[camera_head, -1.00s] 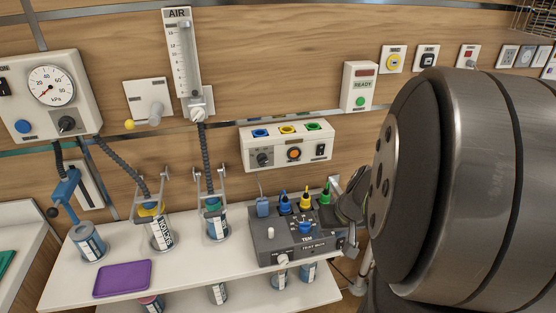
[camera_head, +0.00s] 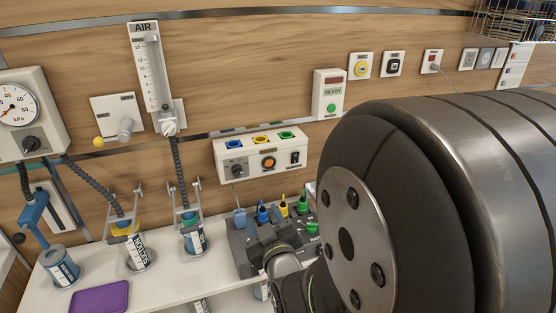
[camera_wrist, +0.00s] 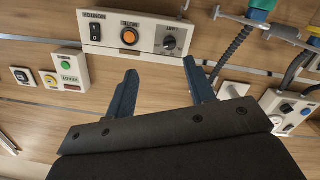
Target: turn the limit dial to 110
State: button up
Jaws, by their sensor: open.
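The limit dial (camera_wrist: 169,42) is a dark knob on the white wall panel (camera_wrist: 144,33), which appears upside down in the wrist view. In the head view the dial (camera_head: 236,171) is at the left of the panel, with an orange button (camera_head: 268,162) and a black switch (camera_head: 295,157) to its right. My gripper (camera_wrist: 163,72) is open and empty, its two blue fingers spread wide below the dial in the wrist view, apart from it. The dial's scale is too small to read. In the head view my arm hides most of the gripper.
Below the panel a grey device with coloured plugs (camera_head: 262,214) stands on the white shelf (camera_head: 180,292), partly covered by my arm. Canisters (camera_head: 194,236) and hoses hang to the left. A purple tray (camera_head: 98,297) lies on the shelf. A READY box (camera_head: 330,95) is above right.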

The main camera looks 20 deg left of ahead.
jog(key=s+r+y, duration=0.1)
jog(key=s, duration=0.1)
send_near(239, 174)
jog(key=shift+n, duration=0.3)
jog(key=x, duration=0.8)
jog(key=shift+w+a, duration=0.25)
jog(key=shift+a, duration=0.05)
jog(key=c, duration=1)
